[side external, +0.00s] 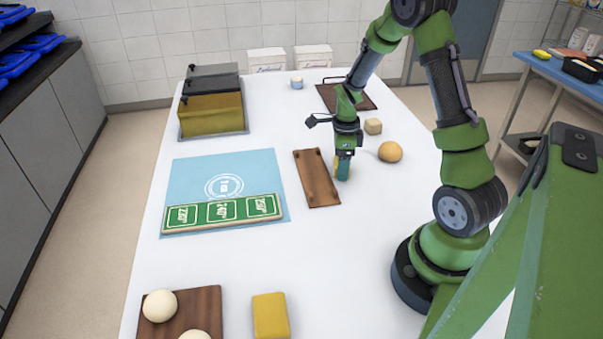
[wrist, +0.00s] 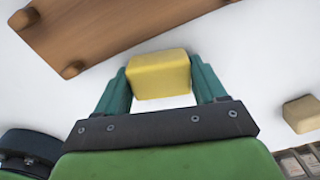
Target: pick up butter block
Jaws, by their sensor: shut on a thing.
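The butter block (wrist: 158,75) is a pale yellow block with soft edges, seen between the teal fingers of my gripper in the wrist view. The fingers (wrist: 160,85) are shut on its two sides. In the side view my gripper (side external: 343,168) points down at the white table, just right of a brown wooden board (side external: 317,178). There the fingers mostly hide the butter. I cannot tell whether it touches the table.
The wooden board also shows in the wrist view (wrist: 100,25). A tan cube (side external: 373,126) and a round bun (side external: 390,151) lie right of my gripper. A blue mat (side external: 185,178) with a green sign panel lies left. Another yellow block (side external: 270,316) lies near the front.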

